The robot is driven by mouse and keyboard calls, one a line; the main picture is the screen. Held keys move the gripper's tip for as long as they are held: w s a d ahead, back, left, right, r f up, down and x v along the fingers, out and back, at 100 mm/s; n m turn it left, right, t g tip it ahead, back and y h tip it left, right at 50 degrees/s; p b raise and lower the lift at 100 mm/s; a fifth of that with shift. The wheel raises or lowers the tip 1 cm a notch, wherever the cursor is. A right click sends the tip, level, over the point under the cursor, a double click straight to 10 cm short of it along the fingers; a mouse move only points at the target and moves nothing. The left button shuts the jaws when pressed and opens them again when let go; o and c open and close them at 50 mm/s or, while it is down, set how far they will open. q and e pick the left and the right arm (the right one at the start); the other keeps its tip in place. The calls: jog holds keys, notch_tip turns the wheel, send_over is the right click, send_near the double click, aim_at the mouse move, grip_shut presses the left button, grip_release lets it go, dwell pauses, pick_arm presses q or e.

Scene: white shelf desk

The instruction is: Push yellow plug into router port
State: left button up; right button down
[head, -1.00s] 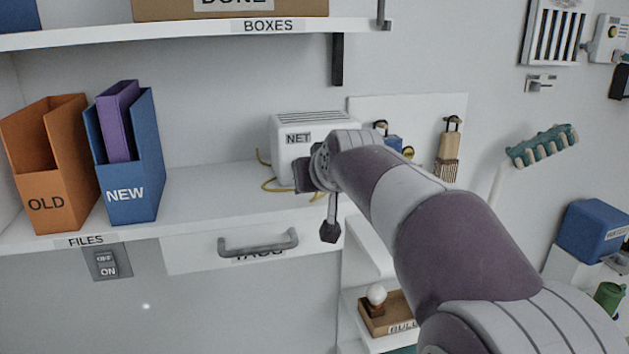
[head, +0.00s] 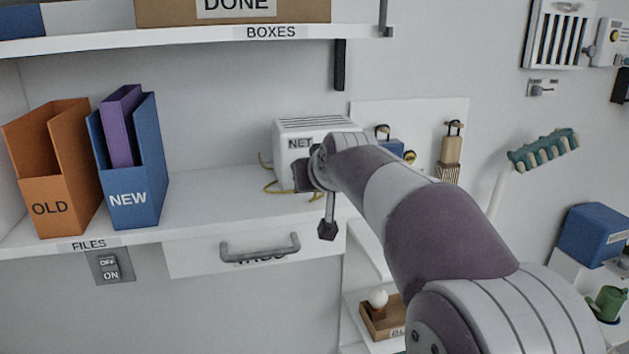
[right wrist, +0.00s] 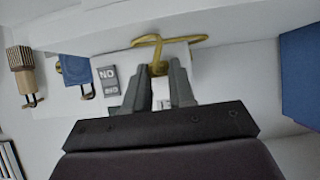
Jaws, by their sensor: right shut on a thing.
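The white router (head: 305,124), labelled NET, stands on the desk shelf against the back wall. My right gripper (head: 301,177) is in front of it, and my arm hides the router's lower right front. In the right wrist view my right gripper (right wrist: 153,84) is shut on the yellow plug (right wrist: 158,68), of which only a little shows between the fingers. A yellow cable (head: 268,186) lies around the router's foot and also shows in the right wrist view (right wrist: 150,41). The port is hidden, and I cannot tell whether the plug touches it. My left gripper is not in view.
Orange (head: 62,205) and blue (head: 140,205) file holders stand on the left of the shelf. A drawer with a grey handle (head: 260,249) is below. A white board (head: 420,112) with hanging items is right of the router. The shelf between files and router is clear.

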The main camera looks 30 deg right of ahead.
jog(key=shift+w+d, duration=0.1)
jog(key=shift+w, duration=0.35)
jog(key=c, duration=0.9)
grip_release()
jog(key=shift+o, duration=0.2)
jog(key=shift+s+r, duration=0.15)
jog(key=shift+s, duration=0.15)
jog(key=b+v, duration=0.3)
jog(key=v, duration=0.9)
